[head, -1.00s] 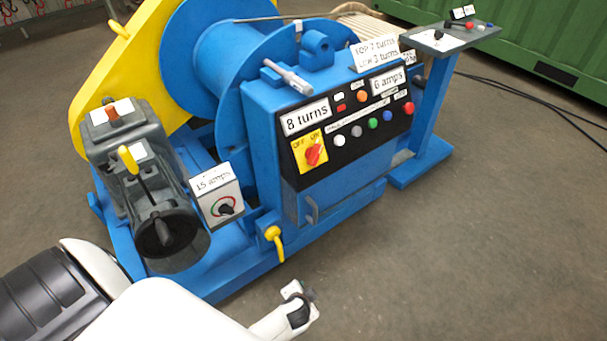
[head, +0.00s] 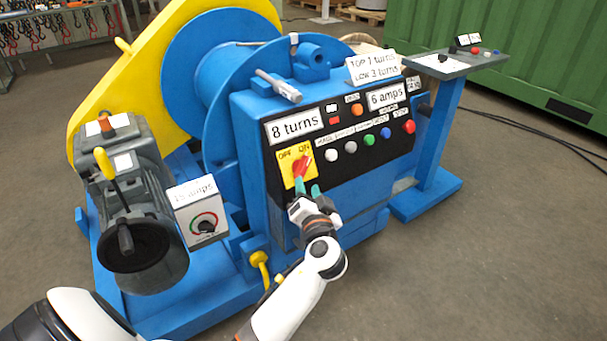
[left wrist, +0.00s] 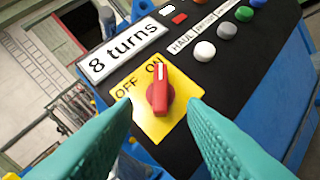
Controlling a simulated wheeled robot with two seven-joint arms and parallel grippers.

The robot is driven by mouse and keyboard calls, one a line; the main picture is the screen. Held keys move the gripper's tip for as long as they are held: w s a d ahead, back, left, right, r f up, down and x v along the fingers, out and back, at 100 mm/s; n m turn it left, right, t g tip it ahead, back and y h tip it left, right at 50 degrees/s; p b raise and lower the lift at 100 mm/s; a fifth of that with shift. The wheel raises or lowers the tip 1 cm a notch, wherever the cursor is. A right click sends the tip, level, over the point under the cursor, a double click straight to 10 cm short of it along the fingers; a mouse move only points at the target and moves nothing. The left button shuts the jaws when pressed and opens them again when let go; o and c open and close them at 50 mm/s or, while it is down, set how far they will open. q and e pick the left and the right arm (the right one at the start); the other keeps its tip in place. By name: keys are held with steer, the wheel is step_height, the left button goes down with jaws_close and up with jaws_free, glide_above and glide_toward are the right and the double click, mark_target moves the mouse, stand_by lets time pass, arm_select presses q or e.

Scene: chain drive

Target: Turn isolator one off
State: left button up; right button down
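The isolator switch is a red rotary knob (head: 301,166) on a yellow plate (head: 288,173) marked OFF and ON, at the left of the black panel. In the left wrist view the red knob (left wrist: 160,92) has its white-marked end toward ON. My left gripper (head: 307,189) is in front of the plate, just below the knob. In the left wrist view its two teal fingers (left wrist: 163,112) are apart, one on each side of the knob, with nothing between them in their grip. I cannot tell contact with the plate. My right gripper is not in view.
Several coloured buttons (head: 369,139) and an orange lamp (head: 356,109) sit right of the switch. A grey box with a small dial (head: 205,225), a yellow-handled lever (head: 107,165) and a yellow tap-like handle (head: 260,262) are lower left. Open floor lies at right.

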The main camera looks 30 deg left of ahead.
mark_target(304, 173)
arm_select(q)
steer(key=x, duration=0.7)
steer(key=shift+d+f, duration=0.1)
jaws_close()
